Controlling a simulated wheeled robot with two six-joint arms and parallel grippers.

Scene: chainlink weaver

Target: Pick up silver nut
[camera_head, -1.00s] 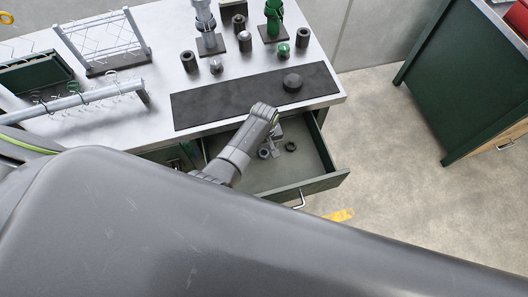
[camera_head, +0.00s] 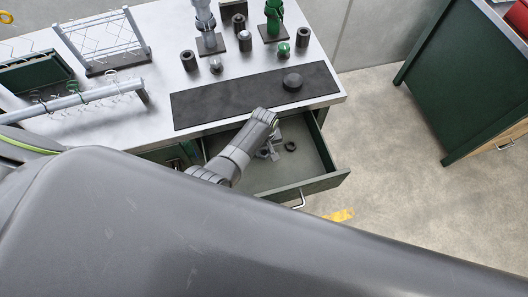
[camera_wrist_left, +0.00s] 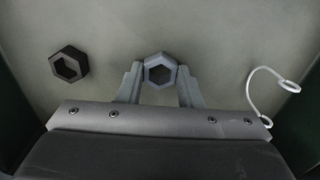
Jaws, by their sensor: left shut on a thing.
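The silver nut (camera_wrist_left: 159,60) is a grey hexagonal ring in the left wrist view, between the two fingertips of my left gripper (camera_wrist_left: 159,78). The gripper is shut on it, with a finger against each side. In the head view my left gripper (camera_head: 270,152) reaches down into the open drawer (camera_head: 262,178), and the nut is hard to make out there. A dark nut (camera_wrist_left: 68,64) lies apart on the drawer floor and also shows in the head view (camera_head: 290,146). My right gripper is not in view.
A white wire hook (camera_wrist_left: 252,88) lies in the drawer near the gripper. Above the drawer is the workbench with a black mat (camera_head: 225,100), a dark round puck (camera_head: 292,81), a wire rack (camera_head: 148,40) and several cylinders. A green cabinet (camera_head: 440,90) stands at right.

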